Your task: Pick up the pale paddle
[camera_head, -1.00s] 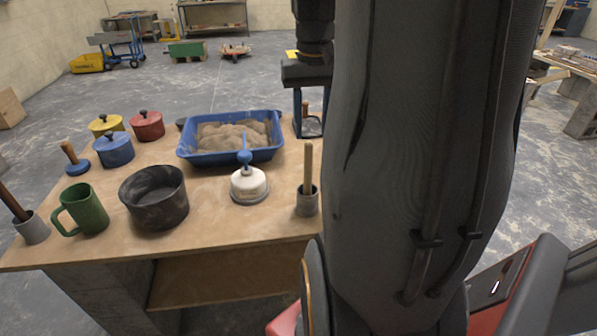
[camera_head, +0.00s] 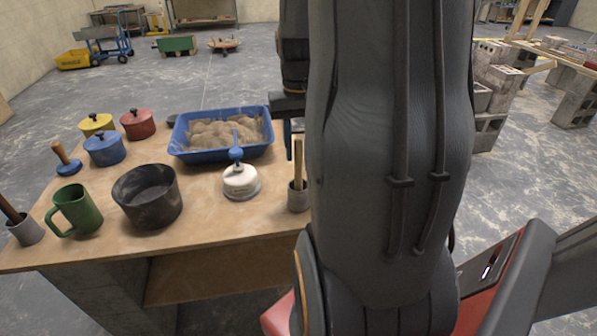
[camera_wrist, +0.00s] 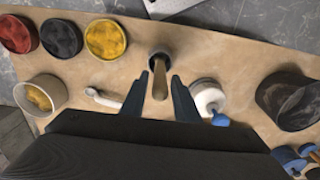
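The pale paddle (camera_head: 298,158) stands upright in a small grey cup (camera_head: 298,196) at the table's right front. Its light wooden handle shows above the rim; its lower end is hidden in the cup. In the wrist view the handle (camera_wrist: 160,82) points up toward the camera, with the cup (camera_wrist: 160,60) around its base. My gripper (camera_wrist: 159,77) is open, with one dark finger on each side of the handle. Gaps show between handle and fingers, so it is not gripped. In the head view my arm hides most of the gripper.
A white pot with a blue handle (camera_head: 240,181) stands close left of the cup. Behind it is a blue sand tray (camera_head: 210,157). A dark tub (camera_head: 147,197), green mug (camera_head: 77,212) and lidded pots stand farther left. Another cup (camera_head: 25,230) holds a darker handle.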

